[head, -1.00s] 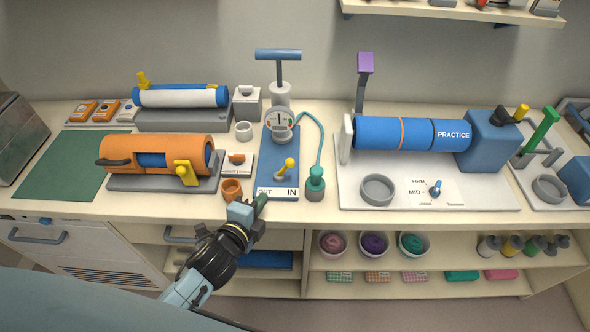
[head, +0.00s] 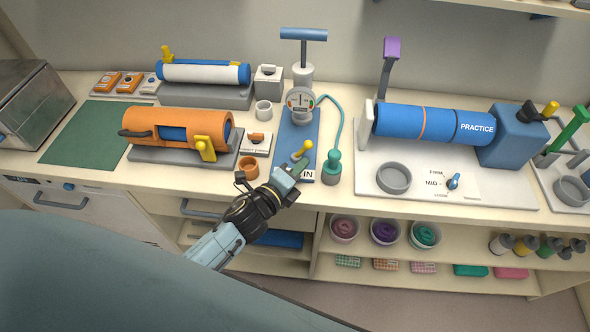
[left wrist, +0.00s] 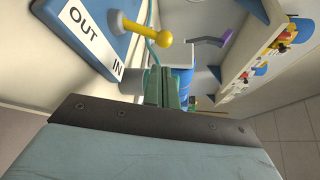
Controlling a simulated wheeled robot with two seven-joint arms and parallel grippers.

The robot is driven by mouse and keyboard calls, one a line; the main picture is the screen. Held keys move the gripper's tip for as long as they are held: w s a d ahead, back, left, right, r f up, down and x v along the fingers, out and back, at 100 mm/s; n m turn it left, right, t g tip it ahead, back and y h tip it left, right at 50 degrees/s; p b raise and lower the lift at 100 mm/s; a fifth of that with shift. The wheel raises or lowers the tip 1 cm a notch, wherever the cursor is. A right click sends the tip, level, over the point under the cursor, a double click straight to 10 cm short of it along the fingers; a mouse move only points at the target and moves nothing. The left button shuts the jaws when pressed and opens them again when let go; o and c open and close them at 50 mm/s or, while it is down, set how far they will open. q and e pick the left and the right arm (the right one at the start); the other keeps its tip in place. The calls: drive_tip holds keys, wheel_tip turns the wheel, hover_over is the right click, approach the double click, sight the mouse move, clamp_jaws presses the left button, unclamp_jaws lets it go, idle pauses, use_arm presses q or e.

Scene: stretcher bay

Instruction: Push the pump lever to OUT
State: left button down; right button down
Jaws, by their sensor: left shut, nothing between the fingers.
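The pump lever (head: 303,149) has a yellow knob on a short stem and leans toward the IN side of the blue pump board (head: 296,128). The white label (head: 308,175) shows IN; OUT is hidden behind my gripper in the head view. My left gripper (head: 296,170) is shut and empty, at the board's front edge just in front of the lever. In the left wrist view the closed green fingers (left wrist: 162,88) point past the yellow lever knob (left wrist: 162,37), with a gap in the picture. OUT is readable on the label there (left wrist: 88,38). My right gripper is not in view.
A teal bulb (head: 333,168) with a hose stands right of the board. An orange cup (head: 248,167) stands left of it. The gauge (head: 301,102) and pump handle (head: 303,34) rise behind. The blue practice cylinder (head: 425,124) lies on a white base to the right.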

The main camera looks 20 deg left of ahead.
sight(303, 149)
use_arm(q)
drive_tip(key=x, duration=0.6)
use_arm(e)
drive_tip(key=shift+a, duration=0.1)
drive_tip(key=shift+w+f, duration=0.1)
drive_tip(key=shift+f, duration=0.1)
use_arm(q)
drive_tip(key=shift+s+a+r+n+b, duration=0.1)
drive_tip(key=shift+a+n+b, duration=0.05)
drive_tip(key=shift+n+b, duration=0.2)
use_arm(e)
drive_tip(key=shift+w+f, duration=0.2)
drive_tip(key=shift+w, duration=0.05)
